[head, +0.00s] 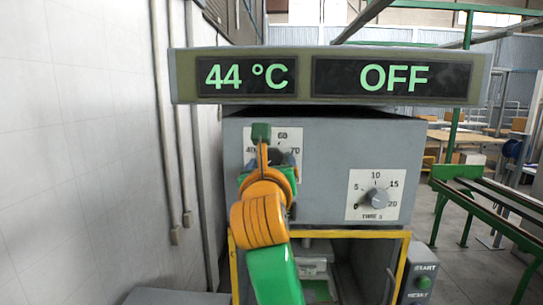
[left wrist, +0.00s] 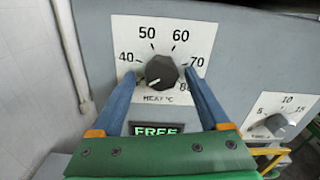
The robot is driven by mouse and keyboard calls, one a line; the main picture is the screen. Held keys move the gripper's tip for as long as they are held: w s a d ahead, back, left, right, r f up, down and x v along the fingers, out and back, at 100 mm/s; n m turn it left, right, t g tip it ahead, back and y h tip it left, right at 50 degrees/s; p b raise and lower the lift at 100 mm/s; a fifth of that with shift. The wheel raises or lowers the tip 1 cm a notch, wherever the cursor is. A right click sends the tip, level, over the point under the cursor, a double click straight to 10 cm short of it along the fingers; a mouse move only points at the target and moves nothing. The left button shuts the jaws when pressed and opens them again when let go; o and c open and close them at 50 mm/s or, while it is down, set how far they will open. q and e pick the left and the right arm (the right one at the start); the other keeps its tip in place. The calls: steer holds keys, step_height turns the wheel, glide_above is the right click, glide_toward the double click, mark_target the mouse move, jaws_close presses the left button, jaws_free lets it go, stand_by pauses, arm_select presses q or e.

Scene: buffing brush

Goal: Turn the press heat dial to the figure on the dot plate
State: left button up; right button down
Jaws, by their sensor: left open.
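The heat dial (left wrist: 161,72) is a dark round knob on a white scale plate (left wrist: 205,37) marked 40 to 80. A pale mark on the knob points to the lower left, near the low end of the scale. My left gripper (left wrist: 160,76) is open, with one blue finger on each side of the knob; I cannot tell whether they touch it. In the head view my left wrist hides most of the dial. The display bar (head: 303,76) reads 44 °C and OFF. I cannot make out a dot plate. My right gripper is out of view.
A lit FREE sign (left wrist: 157,130) sits below the heat dial. A timer dial (head: 376,198) is to the right on the grey press (head: 330,155). A yellow-edged opening lies below, with a START/RESET box (head: 422,282) beside it. A wall stands close on the left.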

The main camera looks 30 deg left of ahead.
arm_select(q)
steer(key=shift+d, duration=0.15)
steer(key=shift+s+d, duration=0.1)
steer(key=shift+d, duration=0.05)
steer(key=shift+c, duration=0.9)
jaws_close()
